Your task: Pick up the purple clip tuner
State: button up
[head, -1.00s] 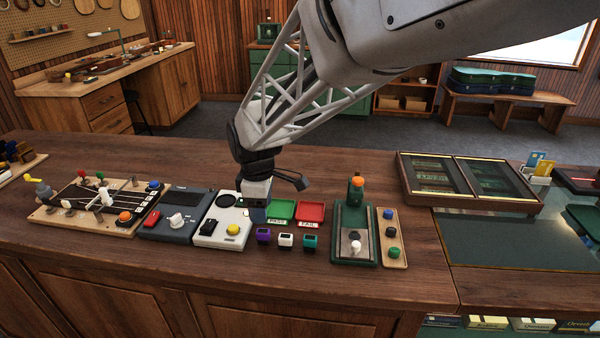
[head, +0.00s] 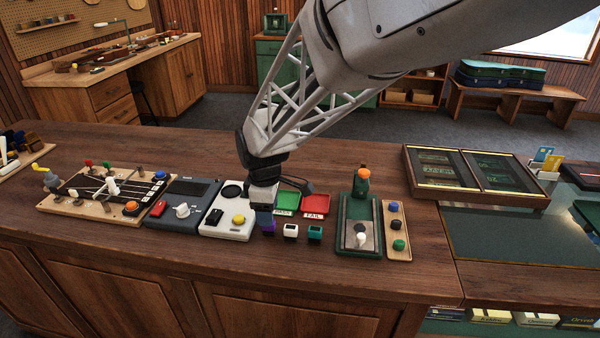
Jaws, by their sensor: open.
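The purple clip tuner (head: 268,228) sits on the wooden counter, at the left end of a short row with a white clip tuner (head: 290,231) and a teal clip tuner (head: 315,233). My gripper (head: 265,212) points down right at the purple tuner and hides its upper part. The gripper is open. I cannot tell whether its fingers stand around the tuner or just behind it, or whether they touch it.
A green tray (head: 287,202) and a red tray (head: 317,206) lie just behind the row. A pale device with a yellow button (head: 238,219) stands close on the left. A green fixture (head: 359,244) stands on the right. The counter's front strip (head: 290,262) is clear.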

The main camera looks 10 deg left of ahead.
jog(key=shift+f, duration=2)
jog(key=shift+c, duration=0.4)
jog(key=c, duration=0.9)
jog(key=shift+r, duration=0.1)
jog(key=shift+r, duration=0.75)
jog(key=shift+s+d+r, duration=0.1)
jog(key=shift+s+r, duration=0.1)
jog(key=shift+r, duration=0.8)
jog(key=s+d, duration=0.3)
jog(key=s, duration=0.1)
jog(key=s+d+r, duration=0.1)
jog(key=s+d, duration=0.1)
jog(key=s, duration=0.2)
jog(key=s+d, duration=0.3)
jog(key=s, duration=0.2)
jog(key=shift+d+r, duration=0.15)
jog(key=shift+d, duration=0.15)
